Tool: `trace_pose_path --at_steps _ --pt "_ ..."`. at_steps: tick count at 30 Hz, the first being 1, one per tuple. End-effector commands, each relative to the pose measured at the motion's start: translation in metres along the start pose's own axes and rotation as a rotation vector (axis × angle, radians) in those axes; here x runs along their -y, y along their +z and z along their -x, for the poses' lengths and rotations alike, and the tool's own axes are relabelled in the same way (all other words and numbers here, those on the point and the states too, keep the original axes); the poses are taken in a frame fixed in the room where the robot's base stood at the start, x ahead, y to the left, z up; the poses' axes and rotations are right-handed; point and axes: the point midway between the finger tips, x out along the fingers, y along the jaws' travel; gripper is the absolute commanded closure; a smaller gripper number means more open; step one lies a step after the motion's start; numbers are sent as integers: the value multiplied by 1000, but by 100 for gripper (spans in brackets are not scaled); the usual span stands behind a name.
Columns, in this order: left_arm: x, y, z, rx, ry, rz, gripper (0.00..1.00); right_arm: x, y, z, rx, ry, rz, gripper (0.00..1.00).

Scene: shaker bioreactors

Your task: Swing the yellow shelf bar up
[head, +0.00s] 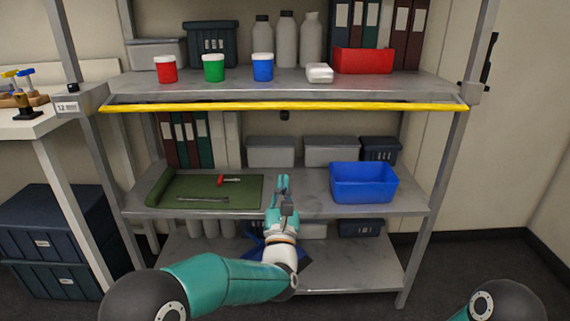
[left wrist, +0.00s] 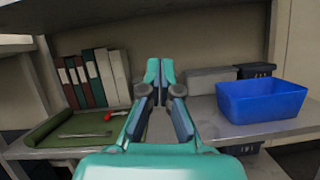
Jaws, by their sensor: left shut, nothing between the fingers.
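The yellow shelf bar (head: 290,106) runs level across the front of the upper shelf (head: 225,90), just below its front edge, from the left post to the right post. My left gripper (head: 283,180) is in front of the middle shelf, below the bar and apart from it. Its fingers point up and away from me. In the left wrist view the fingers (left wrist: 160,68) are closed together with nothing between them. The bar does not show in that view. My right gripper is out of view; only part of my right arm shows at the lower right.
Red, green and blue-bodied jars (head: 214,68), a white box (head: 319,73) and a red bin (head: 362,61) stand on the upper shelf. The middle shelf (head: 310,205) holds a green mat (head: 240,190) with small tools and a blue bin (head: 363,183). A table (head: 30,122) stands left.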

Motion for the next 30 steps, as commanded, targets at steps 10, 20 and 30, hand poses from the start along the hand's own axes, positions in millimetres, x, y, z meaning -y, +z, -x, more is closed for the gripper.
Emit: trace_pose_path --at_steps 10,20,30 --pt "2 21 -2 96 44 175 100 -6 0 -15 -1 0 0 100" --pt "2 20 -8 94 44 172 100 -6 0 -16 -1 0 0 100" --pt "0 24 -51 95 44 171 100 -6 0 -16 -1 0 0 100"
